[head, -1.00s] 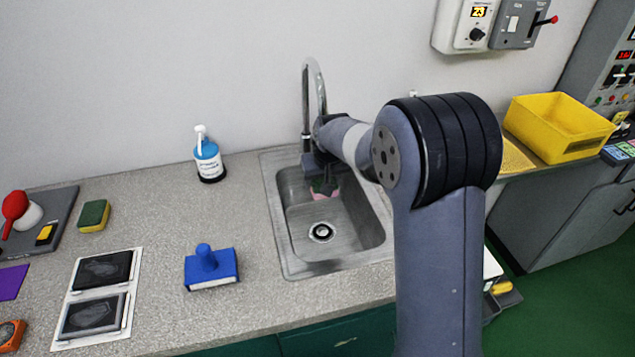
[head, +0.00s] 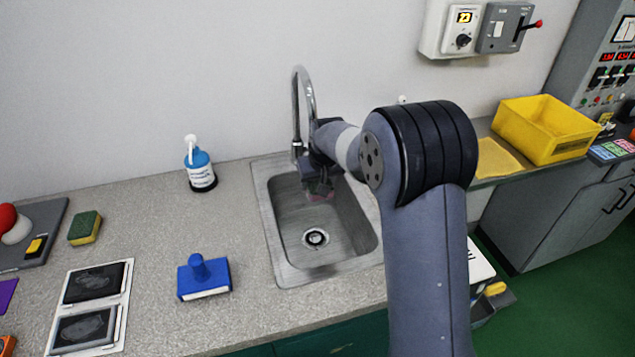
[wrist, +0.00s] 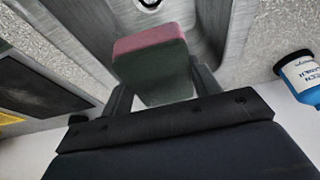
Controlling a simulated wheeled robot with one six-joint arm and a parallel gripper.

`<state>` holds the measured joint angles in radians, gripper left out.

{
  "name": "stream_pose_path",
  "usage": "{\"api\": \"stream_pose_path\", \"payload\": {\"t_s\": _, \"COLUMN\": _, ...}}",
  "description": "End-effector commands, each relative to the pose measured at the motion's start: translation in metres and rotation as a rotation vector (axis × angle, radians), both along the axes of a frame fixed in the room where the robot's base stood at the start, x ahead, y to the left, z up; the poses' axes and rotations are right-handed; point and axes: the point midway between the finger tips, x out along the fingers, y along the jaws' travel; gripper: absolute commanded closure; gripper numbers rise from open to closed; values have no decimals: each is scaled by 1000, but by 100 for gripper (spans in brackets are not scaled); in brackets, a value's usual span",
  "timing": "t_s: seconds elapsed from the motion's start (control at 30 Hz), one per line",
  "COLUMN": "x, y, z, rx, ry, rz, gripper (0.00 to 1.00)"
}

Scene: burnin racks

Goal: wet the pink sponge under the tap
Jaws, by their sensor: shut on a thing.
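My gripper (head: 316,182) is shut on the pink sponge (head: 322,192) and holds it inside the sink, near its back wall. In the wrist view the sponge (wrist: 150,40) has a pink face and a dark grey-green body, pinched between my fingers (wrist: 155,85). The curved metal tap (head: 310,95) rises behind the sink; its spout end is partly hidden behind my wrist. No water stream can be made out. The steel sink (head: 290,262) has a round drain in front of the sponge.
A blue bottle (head: 201,172) stands left of the sink. A blue-handled block (head: 203,277), a green-yellow sponge (head: 85,228) and a framed two-panel plate (head: 122,300) lie on the counter. A yellow bin (head: 540,140) is at the right. My arm covers the sink's right side.

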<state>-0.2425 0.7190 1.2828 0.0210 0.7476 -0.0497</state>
Motion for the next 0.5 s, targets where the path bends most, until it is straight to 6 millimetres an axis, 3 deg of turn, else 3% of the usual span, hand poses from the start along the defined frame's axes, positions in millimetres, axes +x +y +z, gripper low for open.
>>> {"api": "stream_pose_path", "payload": {"t_s": 0.5, "x": -37, "y": 17, "z": -1, "rx": 0, "ry": -1, "rz": 2, "gripper": 60}}
